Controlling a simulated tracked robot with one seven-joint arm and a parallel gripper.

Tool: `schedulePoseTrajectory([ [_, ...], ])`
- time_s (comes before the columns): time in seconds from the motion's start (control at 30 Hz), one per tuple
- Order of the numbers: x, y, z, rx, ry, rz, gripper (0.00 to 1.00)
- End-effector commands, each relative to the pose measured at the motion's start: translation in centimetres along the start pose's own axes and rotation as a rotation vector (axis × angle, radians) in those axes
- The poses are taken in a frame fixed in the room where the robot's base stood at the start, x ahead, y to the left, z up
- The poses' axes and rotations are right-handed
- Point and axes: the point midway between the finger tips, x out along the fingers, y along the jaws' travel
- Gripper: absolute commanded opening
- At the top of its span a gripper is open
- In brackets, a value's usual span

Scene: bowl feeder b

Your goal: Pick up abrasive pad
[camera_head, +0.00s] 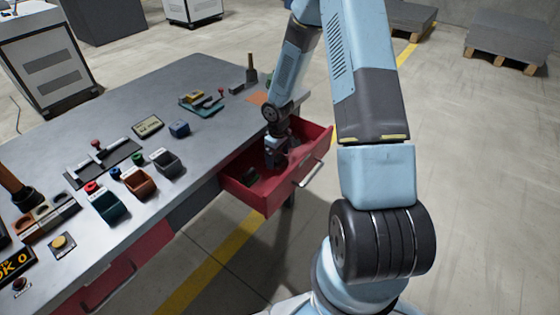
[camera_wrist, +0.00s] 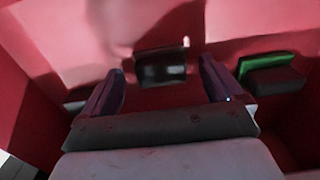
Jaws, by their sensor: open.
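My gripper (camera_head: 276,158) reaches down into the open red drawer (camera_head: 262,200) at the table's right side. In the wrist view my gripper (camera_wrist: 161,66) has its two purple fingers apart. A small dark block (camera_wrist: 160,74) shows beyond and between the fingertips, and no contact is visible. A dark block with a green layer on top (camera_wrist: 272,75) lies to the right of the right finger; it may be the abrasive pad, but I cannot tell for sure. A dark green item (camera_head: 250,176) also shows in the drawer in the head view, left of my gripper.
The drawer walls stand close around my gripper, with a handle (camera_head: 308,174) on the front. The grey table (camera_head: 205,82) carries small bins (camera_head: 140,183), a blue block (camera_head: 179,129), a teal-based device (camera_head: 203,102) and an orange square (camera_head: 257,99).

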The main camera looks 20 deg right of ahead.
Motion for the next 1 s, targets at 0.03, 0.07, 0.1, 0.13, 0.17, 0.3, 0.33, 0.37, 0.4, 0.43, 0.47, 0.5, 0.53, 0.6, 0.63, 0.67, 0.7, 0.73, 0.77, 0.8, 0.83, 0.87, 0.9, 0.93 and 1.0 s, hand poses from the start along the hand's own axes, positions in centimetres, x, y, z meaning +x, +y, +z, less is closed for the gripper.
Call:
schedulePoseTrajectory([
  [0.03,0.44,-0.04,-0.02,0.0,-0.001,0.0,0.94],
  [0.07,0.61,-0.04,-0.02,0.0,-0.001,0.0,0.94],
  [0.1,0.78,-0.03,-0.02,0.001,-0.001,0.0,0.94],
  [0.13,0.87,-0.03,-0.02,0.001,0.0,0.0,0.94],
  [0.17,0.92,-0.02,-0.02,0.001,0.0,0.0,0.94],
  [0.3,0.92,-0.01,-0.03,0.001,0.0,0.001,0.94],
  [0.33,0.91,0.0,-0.03,0.001,0.0,0.001,0.94],
  [0.37,0.91,-0.01,-0.03,0.001,0.0,0.001,0.94],
  [0.4,0.9,0.0,-0.04,0.001,0.0,0.001,0.9],
  [0.43,0.9,-0.01,-0.04,0.001,0.0,0.001,0.87],
  [0.47,0.9,-0.01,-0.04,0.001,0.001,0.001,0.84],
  [0.5,0.9,-0.01,-0.04,0.001,0.001,0.001,0.8],
  [0.53,0.9,-0.01,-0.04,0.001,0.001,0.001,0.77],
  [0.6,0.89,0.0,-0.04,0.001,0.001,0.001,0.71],
  [0.63,0.89,0.0,-0.04,0.001,0.001,0.001,0.68],
  [0.67,0.89,-0.01,-0.04,0.001,0.001,0.001,0.65],
  [0.7,0.89,0.0,-0.04,0.001,0.001,0.001,0.61],
  [0.73,0.88,0.0,-0.04,0.001,0.001,0.001,0.58],
  [0.77,0.88,0.0,-0.04,0.001,0.001,0.001,0.55],
  [0.8,0.88,0.0,-0.04,0.001,0.001,0.001,0.52],
  [0.83,0.88,0.0,-0.04,0.001,0.001,0.001,0.49],
  [0.87,0.88,0.0,-0.04,0.001,0.001,0.001,0.46],
  [0.9,0.88,0.0,-0.04,0.001,0.001,0.001,0.42],
  [0.93,0.88,0.0,-0.04,0.001,0.001,0.001,0.39],
  [1.0,0.88,0.0,-0.04,0.001,0.001,0.001,0.32],
])
